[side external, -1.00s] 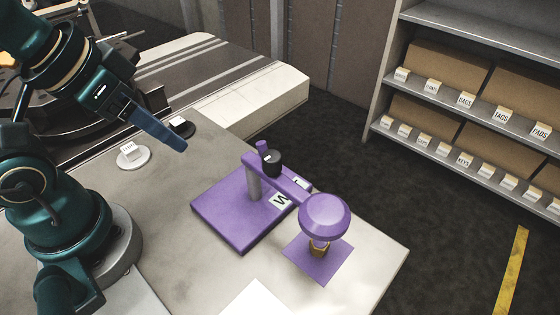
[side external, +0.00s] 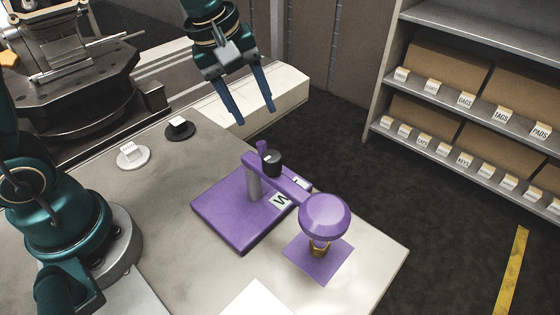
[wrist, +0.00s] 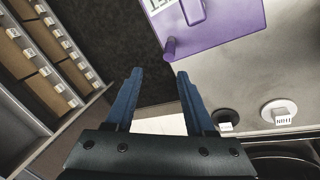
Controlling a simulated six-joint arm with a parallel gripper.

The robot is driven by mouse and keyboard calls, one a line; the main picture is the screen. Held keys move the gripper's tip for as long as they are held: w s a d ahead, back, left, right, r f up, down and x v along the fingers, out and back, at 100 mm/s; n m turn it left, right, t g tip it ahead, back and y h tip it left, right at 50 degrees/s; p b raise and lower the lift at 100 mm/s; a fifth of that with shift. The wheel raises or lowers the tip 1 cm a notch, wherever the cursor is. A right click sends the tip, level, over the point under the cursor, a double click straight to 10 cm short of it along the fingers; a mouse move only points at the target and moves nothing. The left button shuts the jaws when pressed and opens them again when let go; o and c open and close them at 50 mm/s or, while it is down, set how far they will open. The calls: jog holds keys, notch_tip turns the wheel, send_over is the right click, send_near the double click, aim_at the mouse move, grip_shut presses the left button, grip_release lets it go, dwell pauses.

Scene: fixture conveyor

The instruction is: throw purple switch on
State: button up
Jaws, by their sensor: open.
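The purple fixture stands on the table, with a flat purple base plate (side external: 225,215) and a grey post (side external: 253,182) carrying a purple arm. A black knob (side external: 271,162) and a short purple peg (side external: 261,147) show on the arm. A purple mushroom-shaped cap (side external: 324,217) stands on a brass stem over a small purple square (side external: 304,262). My gripper (side external: 247,113) is open and empty, fingers pointing down, above and behind the fixture.
A white disc (side external: 132,162) and a black disc (side external: 179,133), each with a white block, sit on the table left of the fixture. A labelled shelf rack (side external: 470,110) stands at the right. A pale beam (side external: 285,84) lies behind the table. Air around my gripper is clear.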

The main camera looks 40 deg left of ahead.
aim_at(261, 142)
jog(key=shift+g, duration=0.9)
jog(key=f, duration=0.5)
jog(key=shift+w+d, duration=0.15)
jog(key=shift+w, duration=0.05)
jog(key=shift+w+d+f, duration=0.15)
jog(key=shift+w+f, duration=0.05)
jog(key=shift+f, duration=1)
jog(key=shift+w+d+f, duration=0.1)
jog(key=shift+w+f, duration=0.05)
jog(key=shift+f, duration=1.05)
grip_shut()
